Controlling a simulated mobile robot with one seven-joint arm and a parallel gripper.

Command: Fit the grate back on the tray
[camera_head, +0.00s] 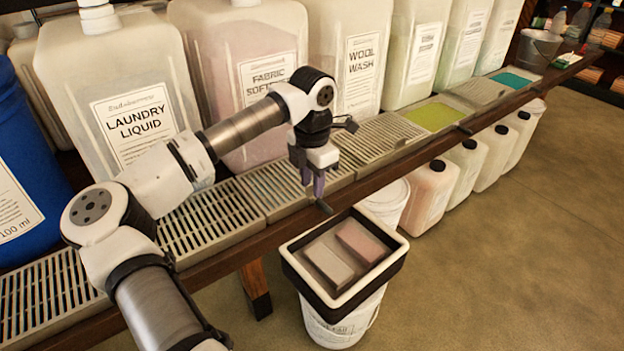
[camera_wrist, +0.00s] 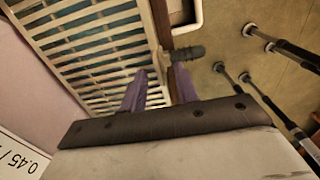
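My gripper (camera_head: 313,188) hangs over the front edge of a slatted tray in the shelf row. Its two purple fingers point down, with a gap between them in the wrist view (camera_wrist: 161,72). The pale slatted grate (camera_wrist: 95,45) lies under and left of the fingers, with blue-green showing between its slats. In the head view the grate (camera_head: 277,184) is partly behind the fingers. Whether the fingertips touch it is hard to tell. Further right, a tray area (camera_head: 433,117) shows bare yellow-green, and another (camera_head: 513,79) shows bare teal, both without slats across them.
Large jugs, such as the laundry liquid jug (camera_head: 120,95), stand behind the trays. Dark taps stick out from the shelf front, one close to my fingers (camera_wrist: 187,53). Below, a dark bin (camera_head: 297,268) holds two blocks on a white bucket (camera_head: 342,318). The floor at right is clear.

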